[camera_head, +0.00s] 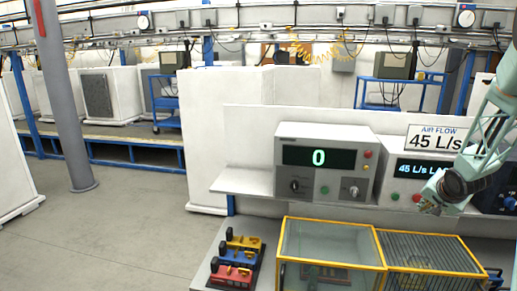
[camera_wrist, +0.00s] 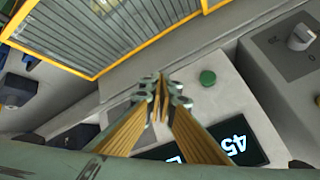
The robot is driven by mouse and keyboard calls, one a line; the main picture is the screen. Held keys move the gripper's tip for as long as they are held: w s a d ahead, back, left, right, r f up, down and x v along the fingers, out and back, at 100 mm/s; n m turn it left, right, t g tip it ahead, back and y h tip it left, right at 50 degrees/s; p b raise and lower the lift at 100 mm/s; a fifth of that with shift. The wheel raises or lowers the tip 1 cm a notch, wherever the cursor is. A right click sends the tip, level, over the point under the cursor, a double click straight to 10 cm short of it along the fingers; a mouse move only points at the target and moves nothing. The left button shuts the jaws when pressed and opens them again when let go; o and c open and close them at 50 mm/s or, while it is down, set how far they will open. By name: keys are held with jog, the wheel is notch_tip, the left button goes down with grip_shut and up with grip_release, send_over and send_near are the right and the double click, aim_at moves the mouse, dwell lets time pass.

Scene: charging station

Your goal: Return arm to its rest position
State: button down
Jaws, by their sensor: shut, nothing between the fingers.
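My gripper (camera_head: 428,206) is at the right in the head view, at the end of my pale green arm. It hangs in front of the airflow unit (camera_head: 395,180), whose display reads "45 L/s" and is partly hidden by the arm. In the wrist view my gripper (camera_wrist: 163,88) has its fingers together with nothing between them. Beyond the fingers are a green button (camera_wrist: 208,78) and part of the "45" display (camera_wrist: 232,138).
A grey unit (camera_head: 325,130) showing "0" stands left of the airflow unit on a white shelf (camera_head: 240,184). Below are a yellow-framed glass box (camera_head: 330,240) and a slatted yellow-framed panel (camera_head: 430,251). Yellow, blue and red blocks (camera_head: 238,258) sit lower left. Open floor lies at left.

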jog(key=s+a+r+n+g+b, duration=0.1)
jog(key=s+a+r+b, duration=0.1)
jog(key=s+a+r, duration=0.5)
jog(key=s+a+r+n+b, duration=0.25)
jog(key=s+a, duration=0.25)
jog(key=a, duration=0.4)
jog(key=s+a+r+n+g+b, duration=0.1)
jog(key=s+a+r+b, duration=0.25)
jog(key=s+a, duration=0.4)
jog(key=s+a+f+n+y+b, duration=0.1)
jog(key=s+a+n+b, duration=0.1)
jog(key=s+a, duration=0.6)
jog(key=s+a+f+n+g+y+b, duration=0.1)
jog(key=s+a+f+n+b, duration=0.1)
jog(key=s+a, duration=0.6)
jog(key=s+a+f+n+g+y+b, duration=0.1)
jog(key=s+a, duration=0.7)
jog(key=s, duration=0.9)
jog(key=shift+s+f+n+b, duration=0.2)
jog(key=shift+f+n+b, duration=0.1)
jog(key=shift+n+b, duration=0.5)
